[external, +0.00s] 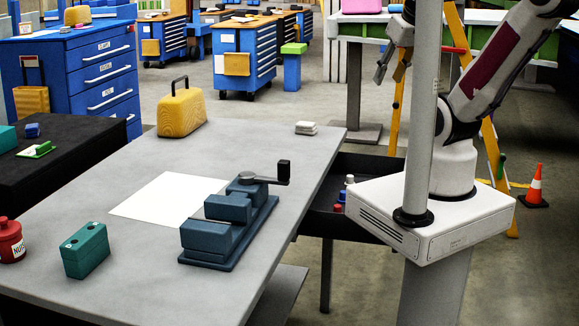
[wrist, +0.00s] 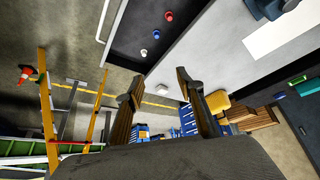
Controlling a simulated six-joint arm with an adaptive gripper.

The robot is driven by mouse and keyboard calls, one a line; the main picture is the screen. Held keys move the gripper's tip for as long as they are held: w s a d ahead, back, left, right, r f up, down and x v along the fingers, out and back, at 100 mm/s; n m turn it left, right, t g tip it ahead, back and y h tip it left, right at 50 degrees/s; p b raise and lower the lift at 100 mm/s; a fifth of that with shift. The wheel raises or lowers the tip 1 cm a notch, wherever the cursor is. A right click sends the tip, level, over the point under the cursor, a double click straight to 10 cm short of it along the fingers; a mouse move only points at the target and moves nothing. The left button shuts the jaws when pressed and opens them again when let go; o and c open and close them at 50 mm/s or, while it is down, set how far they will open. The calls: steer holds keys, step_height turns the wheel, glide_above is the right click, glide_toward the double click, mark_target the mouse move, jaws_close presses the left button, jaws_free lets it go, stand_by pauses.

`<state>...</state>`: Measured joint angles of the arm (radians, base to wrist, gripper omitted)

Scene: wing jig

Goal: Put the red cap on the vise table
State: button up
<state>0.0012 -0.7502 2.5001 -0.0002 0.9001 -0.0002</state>
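The red cap (external: 337,208) lies in the dark tray (external: 372,165) at the right side of the grey vise table (external: 290,150). In the wrist view the red cap (wrist: 169,16) is near the top, in line with a blue cap (wrist: 156,34) and a white cap (wrist: 143,52). The blue vise (external: 230,222) stands on the table with its crank handle at the back. My gripper (external: 392,66) is raised well above and behind the tray. Its two fingers (wrist: 160,88) are spread apart with nothing between them.
On the table are a white sheet (external: 165,198), a yellow case (external: 181,110), a small white stack (external: 306,128), a teal block (external: 85,250) and a red container (external: 11,240). A grey post (external: 422,110) stands before my arm. A yellow ladder (external: 399,105) stands behind.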

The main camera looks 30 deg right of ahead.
steer(key=shift+d, duration=0.15)
steer(key=w+f+m+g+y, duration=0.2)
steer(key=f+m, duration=0.3)
steer(key=f, duration=0.6)
steer(key=w+f+m+g+y, duration=0.2)
steer(key=w+f+m+y, duration=0.1)
steer(key=f, duration=0.9)
steer(key=w+a+f+m+g+y, duration=0.1)
steer(key=w+f+m+g+y, duration=0.2)
steer(key=f+m, duration=0.5)
steer(key=shift+w+f+y, duration=0.2)
steer(key=shift+f+y, duration=0.05)
steer(key=shift+f, duration=0.85)
steer(key=shift+w+f+y, duration=0.15)
steer(key=shift+f+y, duration=0.1)
steer(key=shift+f, duration=0.85)
steer(key=w, duration=0.1)
steer(key=w+m, duration=0.1)
steer(key=w+t, duration=0.1)
steer(key=shift+d+f+m, duration=0.1)
steer(key=shift+f+m, duration=0.2)
steer(key=shift+w, duration=0.35)
